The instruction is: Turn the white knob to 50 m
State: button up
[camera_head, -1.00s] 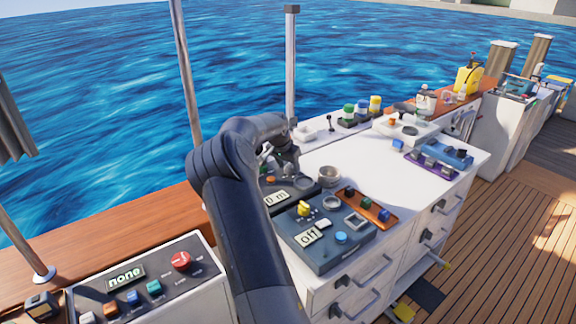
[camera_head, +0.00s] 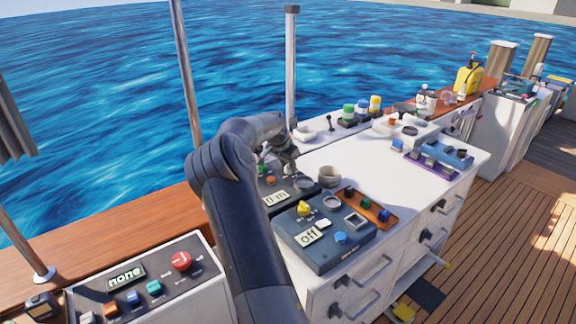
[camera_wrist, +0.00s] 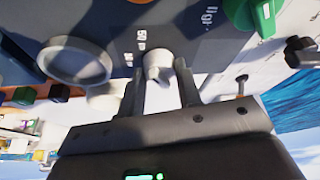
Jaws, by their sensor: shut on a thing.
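The white knob (camera_wrist: 157,65) shows in the wrist view between the two fingers of my gripper (camera_wrist: 161,78). The fingers are shut on it, one on each side. Small white markings are printed on the dark panel (camera_wrist: 180,22) around it. In the head view my gripper (camera_head: 283,163) is over the back part of a dark control box, where my arm hides the knob. The display (camera_head: 276,198) on this box seems to read "0 m".
A dark blue box (camera_head: 325,252) with a yellow knob and an "off" display stands in front. A box with a red knob (camera_head: 181,261) and a "none" display is at left. A round cup (camera_head: 329,176) sits close to my gripper. The white countertop (camera_head: 365,160) has free room.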

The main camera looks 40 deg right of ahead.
jog(key=shift+m, duration=0.3)
jog(key=o, duration=1)
jog(key=v, duration=1)
jog(key=shift+a+r, duration=0.2)
jog(key=shift+r, duration=0.15)
